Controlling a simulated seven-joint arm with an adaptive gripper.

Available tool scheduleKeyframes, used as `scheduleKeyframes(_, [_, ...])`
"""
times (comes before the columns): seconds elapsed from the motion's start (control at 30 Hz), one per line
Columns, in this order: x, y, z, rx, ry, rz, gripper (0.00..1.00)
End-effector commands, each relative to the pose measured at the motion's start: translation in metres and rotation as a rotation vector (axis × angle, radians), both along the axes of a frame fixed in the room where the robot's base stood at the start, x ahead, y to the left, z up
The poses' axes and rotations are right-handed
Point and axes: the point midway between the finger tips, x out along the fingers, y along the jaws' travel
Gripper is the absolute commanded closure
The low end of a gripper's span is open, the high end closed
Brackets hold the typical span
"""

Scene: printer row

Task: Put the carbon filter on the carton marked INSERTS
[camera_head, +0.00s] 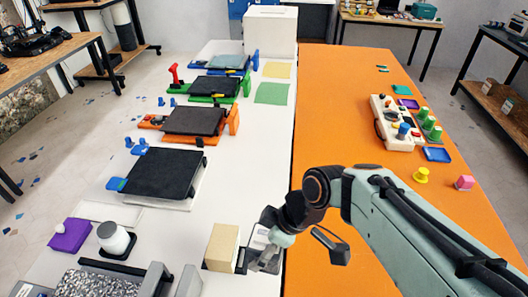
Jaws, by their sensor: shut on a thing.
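My gripper (263,256) is low over the white table at the front, just right of a tan box (222,247). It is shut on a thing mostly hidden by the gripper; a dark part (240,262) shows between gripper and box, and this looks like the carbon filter. A pale, dark-edged piece (258,237) shows behind the fingers; I cannot tell what it is. The tan box may be the carton marked INSERTS, but no marking is readable. I cannot tell whether the held thing touches the box.
A row of printers with dark beds (165,173) runs up the white table (245,160). A white jar (113,238) and purple block (70,235) stand front left. The orange table (340,130) holds a white tray (397,125), yellow knob (421,175) and pink block (464,182).

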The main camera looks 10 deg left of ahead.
Motion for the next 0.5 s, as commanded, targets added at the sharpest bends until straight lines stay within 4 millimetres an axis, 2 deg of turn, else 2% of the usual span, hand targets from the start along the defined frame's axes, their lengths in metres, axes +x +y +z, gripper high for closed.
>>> scheduleKeyframes(0.03, [-0.007,0.014,0.003,0.0,-0.002,0.054,0.79])
scheduleKeyframes(0.1, [-0.015,0.026,0.005,0.001,-0.002,0.099,0.79])
scheduleKeyframes(0.23, [-0.017,0.039,0.002,0.001,0.002,0.14,0.79])
scheduleKeyframes(0.33, [-0.004,0.052,-0.007,0.0,0.004,0.146,0.79])
scheduleKeyframes(0.5, [0.035,0.08,-0.029,0.001,0.003,0.145,0.79])
